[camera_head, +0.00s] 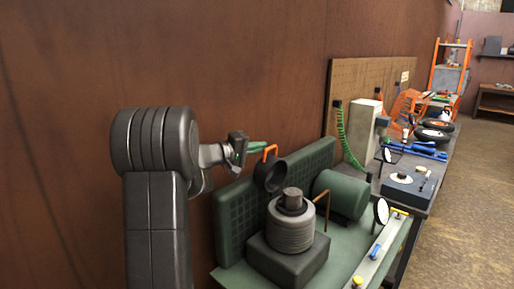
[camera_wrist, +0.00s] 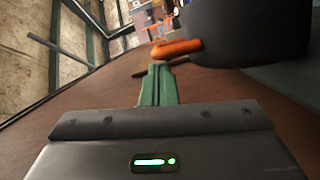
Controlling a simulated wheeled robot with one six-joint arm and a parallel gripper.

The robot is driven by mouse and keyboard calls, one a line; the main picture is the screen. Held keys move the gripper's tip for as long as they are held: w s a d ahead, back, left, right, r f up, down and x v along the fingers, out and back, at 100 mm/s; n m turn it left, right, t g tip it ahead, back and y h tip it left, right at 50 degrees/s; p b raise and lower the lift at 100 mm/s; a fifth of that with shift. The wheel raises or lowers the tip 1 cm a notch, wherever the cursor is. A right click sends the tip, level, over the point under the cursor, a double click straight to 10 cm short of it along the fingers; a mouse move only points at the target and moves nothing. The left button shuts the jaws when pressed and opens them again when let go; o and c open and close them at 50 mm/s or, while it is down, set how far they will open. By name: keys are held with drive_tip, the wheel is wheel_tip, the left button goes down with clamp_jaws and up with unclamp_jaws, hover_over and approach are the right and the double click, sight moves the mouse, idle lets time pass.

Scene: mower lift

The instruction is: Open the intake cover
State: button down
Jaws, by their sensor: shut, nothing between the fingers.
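The intake cover seems to be the dark round piece (camera_head: 270,174) with an orange handle (camera_head: 270,149) on its top, on the green machine. My gripper (camera_head: 264,145) is shut and empty, its green fingers level with the handle and just left of it. In the wrist view the fingers (camera_wrist: 158,68) are together, pointing forward. The orange handle (camera_wrist: 177,47) shows just beyond and right of their tips, sticking out from the dark cover (camera_wrist: 245,30). Whether the tips touch the handle I cannot tell.
A ribbed dark cylinder (camera_head: 291,225) on a block stands in front of the cover, and a green motor-like drum (camera_head: 342,194) to its right. A green grid panel (camera_head: 233,221) stands behind, near the brown wall (camera_head: 230,60). A cluttered workbench (camera_head: 410,175) extends right.

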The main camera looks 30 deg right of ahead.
sight(265, 152)
drive_tip(key=shift+b, duration=0.3)
drive_tip(key=shift+s+d+f+m+b, duration=0.15)
drive_tip(key=shift+s+m+b, duration=0.2)
drive_tip(key=shift+b, duration=0.75)
drive_tip(key=s+b, duration=0.1)
drive_tip(key=b, duration=0.2)
drive_tip(key=shift+s+d+m, duration=0.15)
drive_tip(key=shift+s+m, duration=0.05)
drive_tip(key=shift+m, duration=0.15)
drive_tip(key=shift+s+d+r+y+b, duration=0.1)
drive_tip(key=shift+s+r+y+b, duration=0.25)
drive_tip(key=shift+b, duration=0.5)
drive_tip(key=shift+s+r+m, duration=0.15)
drive_tip(key=shift+s+m, duration=0.1)
drive_tip(key=shift+m, duration=0.05)
